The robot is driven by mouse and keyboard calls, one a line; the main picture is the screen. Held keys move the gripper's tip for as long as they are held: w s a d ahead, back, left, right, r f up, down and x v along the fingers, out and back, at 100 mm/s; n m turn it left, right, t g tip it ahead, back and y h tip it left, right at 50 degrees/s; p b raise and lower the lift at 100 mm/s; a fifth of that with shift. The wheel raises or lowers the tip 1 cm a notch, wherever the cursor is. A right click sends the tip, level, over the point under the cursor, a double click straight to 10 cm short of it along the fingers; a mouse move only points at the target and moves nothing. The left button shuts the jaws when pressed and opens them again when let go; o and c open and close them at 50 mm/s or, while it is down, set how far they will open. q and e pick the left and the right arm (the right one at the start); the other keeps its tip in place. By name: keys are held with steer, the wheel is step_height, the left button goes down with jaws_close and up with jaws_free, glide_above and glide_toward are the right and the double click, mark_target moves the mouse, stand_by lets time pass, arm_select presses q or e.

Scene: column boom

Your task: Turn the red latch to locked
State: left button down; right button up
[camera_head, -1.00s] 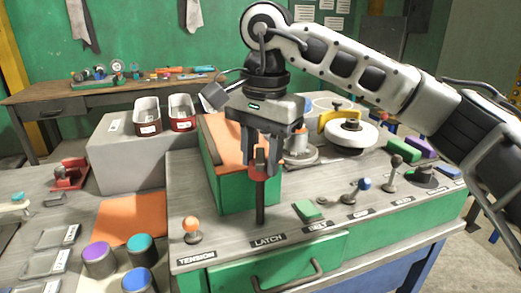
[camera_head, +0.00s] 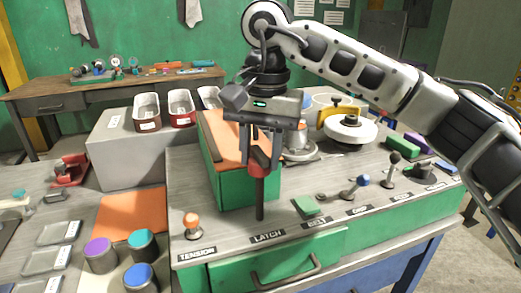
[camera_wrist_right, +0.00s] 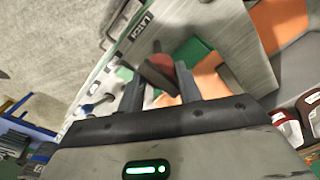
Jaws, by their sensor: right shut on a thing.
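The red latch (camera_head: 264,162) is a red and dark handle on top of an upright dark post, behind the LATCH label (camera_head: 268,237) on the green bench. My right gripper (camera_head: 261,158) points down over it, with one finger on each side of the handle, shut on it. In the right wrist view the red latch (camera_wrist_right: 161,72) sits between the two fingers (camera_wrist_right: 160,92), its lower post partly hidden. My left gripper is not in view.
An orange-topped green box (camera_head: 232,185) stands close behind the latch. An orange-knobbed TENSION lever (camera_head: 192,224) is to the left and a green BELT block (camera_head: 306,207) to the right.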

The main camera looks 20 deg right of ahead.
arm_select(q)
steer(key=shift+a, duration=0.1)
arm_select(e)
steer(key=o, duration=1)
arm_select(q)
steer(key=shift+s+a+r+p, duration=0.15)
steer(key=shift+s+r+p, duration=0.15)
steer(key=shift+p, duration=0.9)
arm_select(e)
step_height(320, 180, up, 16)
steer(key=shift+s+d, duration=0.25)
steer(key=shift+d, duration=0.1)
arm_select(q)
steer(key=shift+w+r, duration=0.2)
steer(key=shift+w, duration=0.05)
